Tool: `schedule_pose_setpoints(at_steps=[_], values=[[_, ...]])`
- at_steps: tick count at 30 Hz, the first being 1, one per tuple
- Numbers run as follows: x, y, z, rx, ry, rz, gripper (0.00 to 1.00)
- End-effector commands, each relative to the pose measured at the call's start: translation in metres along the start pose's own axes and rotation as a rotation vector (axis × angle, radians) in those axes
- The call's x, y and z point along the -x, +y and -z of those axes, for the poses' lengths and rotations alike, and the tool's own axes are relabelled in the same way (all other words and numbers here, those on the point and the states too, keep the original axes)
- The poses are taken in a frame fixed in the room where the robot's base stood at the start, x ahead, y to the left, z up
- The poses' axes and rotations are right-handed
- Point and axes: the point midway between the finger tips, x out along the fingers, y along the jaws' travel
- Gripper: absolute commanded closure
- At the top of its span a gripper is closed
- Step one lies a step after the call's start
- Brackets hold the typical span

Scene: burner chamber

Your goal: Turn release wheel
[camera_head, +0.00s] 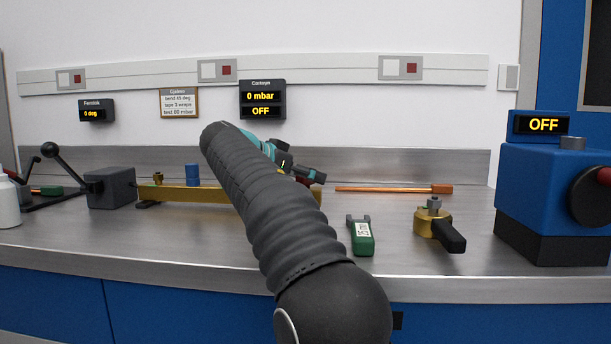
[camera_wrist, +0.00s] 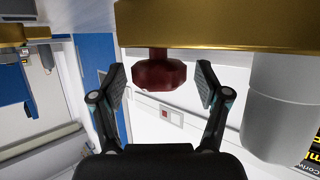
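A dark red, faceted wheel (camera_wrist: 158,74) shows in the wrist view, on a short stem against a gold bar (camera_wrist: 220,22). I take it to be the release wheel. My gripper (camera_wrist: 160,86) is open, with one finger on each side of the wheel. Gaps show between the wheel and both fingers. In the head view my gripper (camera_head: 308,172) is over the right end of the gold bar (camera_head: 180,193). My arm hides much of that end, and only a small dark red patch shows by the gripper.
A pale cylinder (camera_wrist: 272,115) stands close to the right finger in the wrist view. On the bench are a green tool (camera_head: 361,237), a brass fitting with a black handle (camera_head: 436,226), a copper rod (camera_head: 392,189) and a blue machine (camera_head: 548,195).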

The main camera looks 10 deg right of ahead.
Motion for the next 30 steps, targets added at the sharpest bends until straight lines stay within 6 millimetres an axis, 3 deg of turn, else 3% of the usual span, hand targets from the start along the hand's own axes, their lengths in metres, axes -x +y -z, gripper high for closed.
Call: schedule_pose_setpoints(at_steps=[11, 30], values=[[-0.0013, 0.0020, -0.0021, 0.030, 0.002, 0.083, 0.25], [0.0001, 0.0024, 0.0034, 0.238, 0.002, 0.584, 0.25]])
